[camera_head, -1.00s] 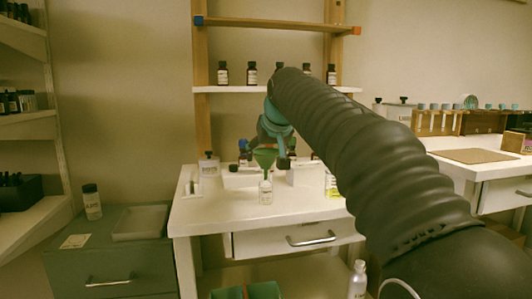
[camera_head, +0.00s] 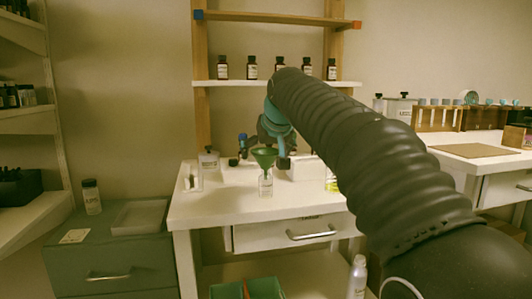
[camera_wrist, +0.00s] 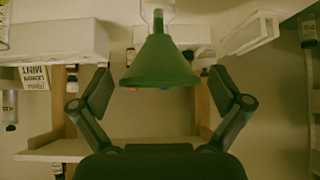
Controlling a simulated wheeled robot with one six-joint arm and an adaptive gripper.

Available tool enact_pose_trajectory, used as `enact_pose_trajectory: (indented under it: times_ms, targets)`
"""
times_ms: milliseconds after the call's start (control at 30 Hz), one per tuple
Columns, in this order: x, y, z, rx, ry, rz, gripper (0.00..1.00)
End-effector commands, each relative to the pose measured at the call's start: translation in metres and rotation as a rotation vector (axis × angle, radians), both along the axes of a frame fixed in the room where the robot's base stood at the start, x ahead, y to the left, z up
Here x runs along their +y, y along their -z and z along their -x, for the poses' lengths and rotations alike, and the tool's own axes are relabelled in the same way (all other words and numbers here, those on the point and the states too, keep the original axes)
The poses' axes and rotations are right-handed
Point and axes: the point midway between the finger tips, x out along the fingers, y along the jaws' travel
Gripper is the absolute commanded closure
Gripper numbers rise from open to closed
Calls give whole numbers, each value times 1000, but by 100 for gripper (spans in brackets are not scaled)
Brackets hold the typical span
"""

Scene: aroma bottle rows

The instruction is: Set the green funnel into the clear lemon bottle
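The green funnel (camera_head: 264,157) stands upright on the small clear bottle (camera_head: 265,184) near the front of the white table. In the wrist view the image is upside down, and the funnel's wide cone (camera_wrist: 160,62) faces me. Its spout shows inside the clear bottle's neck (camera_wrist: 148,12). My gripper (camera_wrist: 160,93) is open, its two fingers spread wide on either side of the funnel with clear gaps. In the head view my arm hides part of the gripper. The bottle's label is too small to read.
Dark bottles stand on the shelf (camera_head: 210,83) above. A grey cabinet (camera_head: 105,262) stands at left. The table front is mostly clear.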

Motion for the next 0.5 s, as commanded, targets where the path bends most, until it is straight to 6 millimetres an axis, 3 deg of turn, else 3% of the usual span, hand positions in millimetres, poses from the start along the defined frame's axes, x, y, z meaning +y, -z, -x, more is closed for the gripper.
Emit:
enact_pose_trajectory:
  times_ms: [267,500]
  targets:
    - [0,-2,1,-1,0,0,0]
    - [-8,-24,23,-3,0,-1,0]
